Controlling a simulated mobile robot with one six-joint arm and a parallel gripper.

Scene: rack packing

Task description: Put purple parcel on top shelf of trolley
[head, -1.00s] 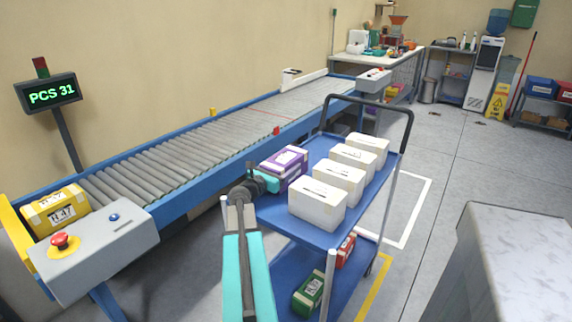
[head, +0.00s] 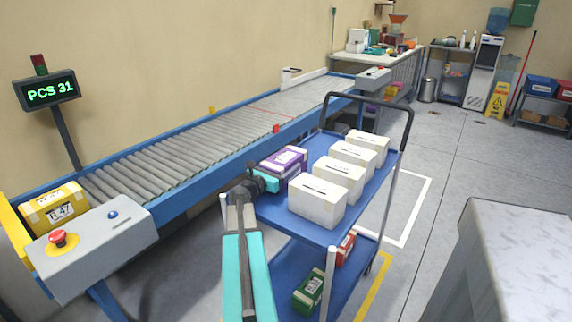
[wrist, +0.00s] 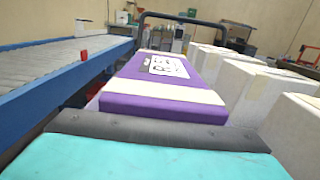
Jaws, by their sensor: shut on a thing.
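The purple parcel (head: 290,158), with cream bands and a white label, is at the left side of the trolley's blue top shelf (head: 326,233). I cannot tell whether it touches the shelf or is held just above it. My gripper (head: 268,182) is shut on its near end. In the wrist view the purple parcel (wrist: 160,82) stretches straight ahead of the dark finger edge, level and beside the white boxes. Its underside is hidden.
Several white boxes (head: 318,203) stand in a row on the right of the top shelf. The lower shelf holds a green parcel (head: 308,288) and a red parcel (head: 345,247). The roller conveyor (head: 190,147) runs close along the left, with a yellow parcel (head: 55,205) at its near end.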

